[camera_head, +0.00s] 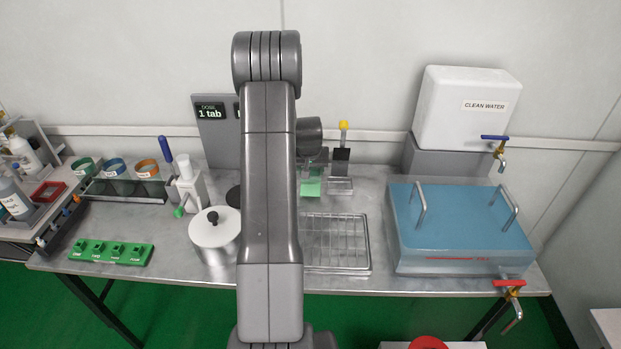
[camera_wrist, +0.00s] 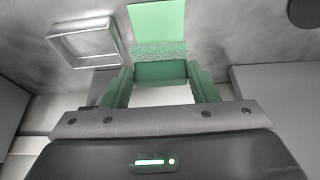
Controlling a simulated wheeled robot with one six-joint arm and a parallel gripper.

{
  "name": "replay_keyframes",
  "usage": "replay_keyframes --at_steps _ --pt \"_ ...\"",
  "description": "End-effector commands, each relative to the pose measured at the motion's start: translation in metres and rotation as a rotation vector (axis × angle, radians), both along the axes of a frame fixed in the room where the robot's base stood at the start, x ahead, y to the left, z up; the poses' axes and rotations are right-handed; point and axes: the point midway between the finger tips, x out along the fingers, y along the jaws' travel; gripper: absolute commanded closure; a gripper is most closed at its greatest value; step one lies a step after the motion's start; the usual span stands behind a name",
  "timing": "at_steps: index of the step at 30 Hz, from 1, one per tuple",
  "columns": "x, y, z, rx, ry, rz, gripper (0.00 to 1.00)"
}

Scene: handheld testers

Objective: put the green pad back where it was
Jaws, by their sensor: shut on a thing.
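My gripper (camera_wrist: 160,78) shows in the wrist view with its two green fingers on either side of a green pad (camera_wrist: 160,70). It is shut on the pad, which has a rough, speckled strip along its far edge. Just beyond the pad is a flat pale green patch (camera_wrist: 157,20) on the grey bench. I cannot tell whether the pad touches the bench. In the head view the pale green patch (camera_head: 310,189) lies just right of my arm. My arm hides most of the gripper and the pad there.
A clear square dish (camera_wrist: 85,44) is beside the patch; it also shows in the head view (camera_head: 340,186). A wire rack (camera_head: 336,243) lies in front. A yellow-topped item (camera_head: 343,126) stands behind. A blue water bath (camera_head: 455,215) is at the right, a lidded pot (camera_head: 213,230) at the left.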

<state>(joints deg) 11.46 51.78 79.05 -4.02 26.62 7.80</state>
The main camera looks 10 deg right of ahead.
Motion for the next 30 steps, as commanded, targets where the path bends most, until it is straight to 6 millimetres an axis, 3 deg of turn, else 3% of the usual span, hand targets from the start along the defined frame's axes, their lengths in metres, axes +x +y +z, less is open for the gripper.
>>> replay_keyframes --at_steps 9,20,21,23,30 --pt "-0.001 0.000 -0.036 0.000 0.003 0.001 0.71" --pt "0.000 0.000 -0.041 0.000 0.001 0.001 0.71" --pt "0.000 0.000 -0.039 0.000 0.001 0.001 0.39" --pt "0.000 0.000 -0.039 0.000 0.001 0.001 0.27" --pt "0.000 0.000 -0.039 0.000 0.001 0.001 0.25"
